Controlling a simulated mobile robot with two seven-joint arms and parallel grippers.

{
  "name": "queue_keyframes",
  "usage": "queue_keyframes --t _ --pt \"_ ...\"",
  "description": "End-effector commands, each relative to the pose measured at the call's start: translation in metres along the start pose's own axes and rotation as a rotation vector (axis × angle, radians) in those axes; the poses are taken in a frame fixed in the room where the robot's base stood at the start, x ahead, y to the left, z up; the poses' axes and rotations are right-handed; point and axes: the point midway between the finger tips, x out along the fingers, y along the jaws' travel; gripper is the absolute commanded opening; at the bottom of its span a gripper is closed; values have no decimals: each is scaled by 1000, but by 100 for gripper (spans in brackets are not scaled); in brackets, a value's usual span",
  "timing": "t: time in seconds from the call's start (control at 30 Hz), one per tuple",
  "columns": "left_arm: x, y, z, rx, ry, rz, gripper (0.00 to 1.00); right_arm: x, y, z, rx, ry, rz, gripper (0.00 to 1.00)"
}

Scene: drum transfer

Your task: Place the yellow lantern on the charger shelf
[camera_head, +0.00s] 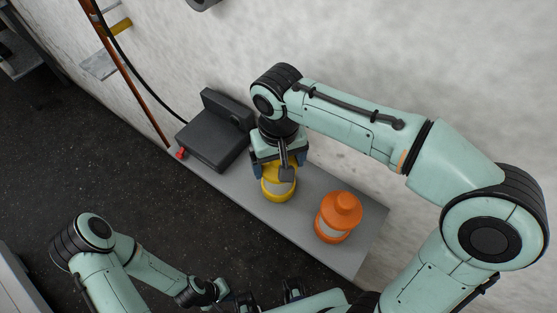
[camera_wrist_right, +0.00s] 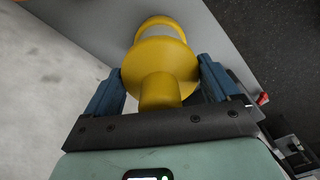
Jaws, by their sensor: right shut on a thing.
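The yellow lantern (camera_head: 279,190), with a pale band around its body, is at the grey shelf (camera_head: 236,188), left of an orange lantern. I cannot tell whether its base touches the shelf. My right gripper (camera_head: 281,167) is above it, shut on its top. In the right wrist view the yellow lantern (camera_wrist_right: 161,62) is between the two blue fingers (camera_wrist_right: 162,88). A dark charger-like unit (camera_head: 210,145) sits on the shelf's left end. My left gripper (camera_head: 270,295) is low in the head view, partly cut off, its fingers unclear.
An orange lantern (camera_head: 338,216) stands upright on the shelf's right part. A red knob (camera_head: 181,154) is at the dark unit's left corner. A black cable and an orange-brown pole (camera_head: 133,83) are at the upper left. A pale wall runs behind the shelf; dark floor lies in front.

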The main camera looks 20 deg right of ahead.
Motion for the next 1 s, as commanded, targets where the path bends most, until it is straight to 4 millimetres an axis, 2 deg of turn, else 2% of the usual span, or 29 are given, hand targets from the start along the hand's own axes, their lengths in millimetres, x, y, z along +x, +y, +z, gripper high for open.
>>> queue_keyframes --t 0.27,0.3,0.33,0.57,0.67,0.77,1.0 --pt "2 -1 1 0 -1 0 0 3 0 0 0 1 0 19" --pt "2 -1 1 0 -1 0 0 3 0 0 0 0 1 95" --pt "2 -1 0 0 -1 0 0 3 0 0 -1 0 1 100" --pt "1 0 0 0 0 0 0 1 0 0 -1 0 1 100" --pt "-2 1 -1 0 1 0 0 -6 0 -1 0 2 0 100" --pt "-6 3 -2 1 3 1 0 -21 0 -1 -1 4 -1 100" --pt "-21 10 -8 5 13 4 0 -74 -1 -2 -2 6 -1 100"
